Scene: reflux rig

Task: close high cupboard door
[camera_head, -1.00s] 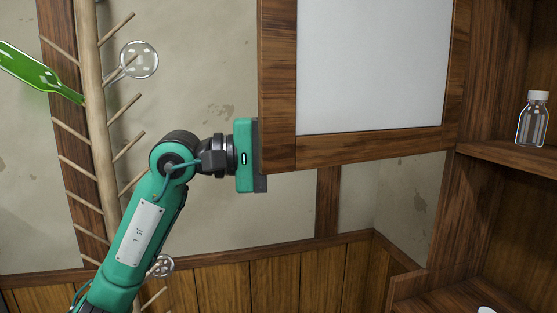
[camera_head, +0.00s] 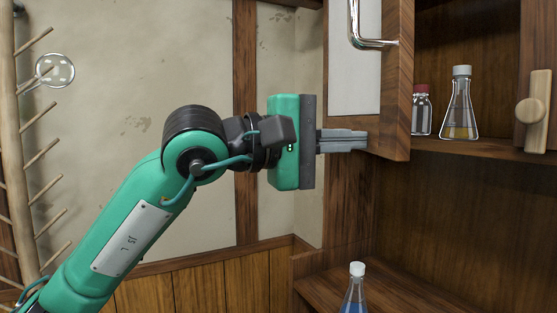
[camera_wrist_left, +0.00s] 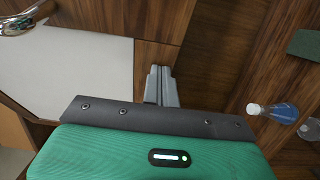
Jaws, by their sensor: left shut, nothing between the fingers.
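The high cupboard door (camera_head: 397,85) has a white panel in a brown wood frame and a metal bar handle (camera_head: 372,42). It stands partly open, with its free edge toward me and shelves showing to its right. My left gripper (camera_head: 364,140) is at the door's lower part, its grey fingers together and empty, pointing right. The fingertips overlap the lower frame; I cannot tell whether they touch it. In the left wrist view the shut fingers (camera_wrist_left: 160,72) lie against the view of the door's frame (camera_wrist_left: 150,55), with the handle (camera_wrist_left: 18,24) at the upper left. My right gripper is not in view.
On the cupboard shelf (camera_head: 480,148) stand a red-capped bottle (camera_head: 421,112) and a flask (camera_head: 460,110) with yellowish liquid. A wooden knob piece (camera_head: 535,110) is at the far right. A blue flask (camera_head: 355,290) stands low. A pegged wooden rack (camera_head: 12,150) is at the left.

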